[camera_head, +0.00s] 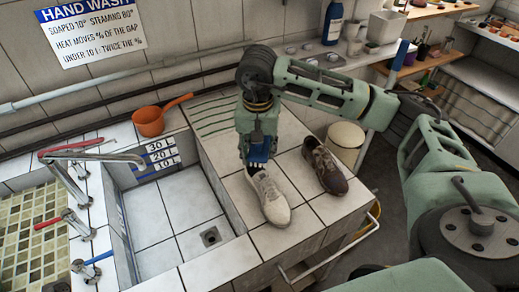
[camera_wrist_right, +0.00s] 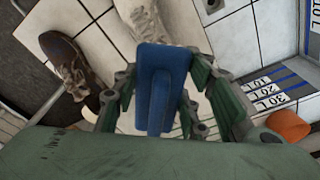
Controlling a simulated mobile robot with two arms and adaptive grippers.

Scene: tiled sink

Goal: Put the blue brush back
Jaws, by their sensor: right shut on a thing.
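The blue brush (camera_wrist_right: 160,75) is in my right gripper (camera_wrist_right: 158,92), with its flat blue back facing the wrist camera. In the head view my right gripper (camera_head: 258,145) points down over the tiled ledge, and part of the blue brush shows between its fingers. The brush is just above or at the heel end of a pale shoe (camera_head: 270,198); I cannot tell whether they touch. A brown shoe (camera_head: 327,168) stands to the right of it. My left gripper is not in view.
The sink basin (camera_head: 165,225) lies to the left, with an orange dipper (camera_head: 150,122) on its back rim and taps (camera_head: 85,170) further left. A towel rail (camera_head: 330,250) runs along the ledge's front. Shelves with bottles (camera_head: 333,22) stand at the back right.

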